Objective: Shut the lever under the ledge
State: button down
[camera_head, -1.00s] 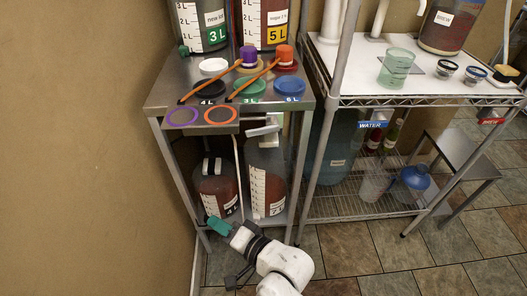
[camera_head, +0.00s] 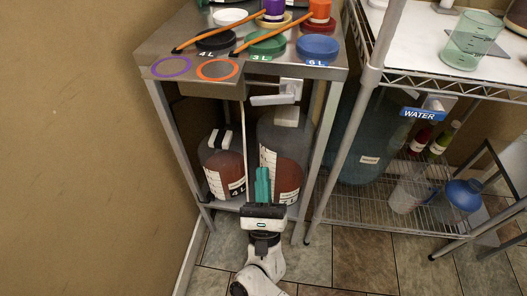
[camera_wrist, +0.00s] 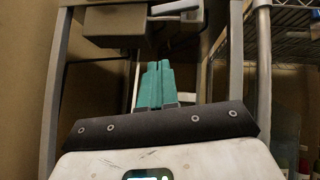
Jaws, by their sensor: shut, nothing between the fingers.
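A grey lever (camera_head: 274,99) sticks out to the left from a light mount (camera_head: 291,88) under the steel table's top (camera_head: 200,45), at its front right. The lever lies nearly level, its free end beside a brown-grey box (camera_head: 208,90) under the ledge. In the wrist view the lever (camera_wrist: 174,7) is at the top, right of the box (camera_wrist: 115,25). My gripper (camera_head: 262,178) has teal fingers held together, empty. It points up below the lever, apart from it, in front of the buckets. The wrist view shows the teal fingers (camera_wrist: 155,85) under the lever.
Two buckets, one marked 4 L (camera_head: 223,165) and a taller one (camera_head: 285,150), stand on the lower shelf. A thin pale tube hangs between them. A table leg (camera_head: 322,150) is at right, beside a wire rack (camera_head: 350,207). Coloured lids and orange-handled tools lie on top.

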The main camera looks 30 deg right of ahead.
aim_at(273, 98)
jog(key=s+a+r+p+x, duration=0.1)
jog(key=r+p+x, duration=0.1)
jog(key=x, duration=1)
jog(key=shift+s+a, duration=0.2)
jog(key=shift+a, duration=0.1)
jog(key=shift+b, duration=0.3)
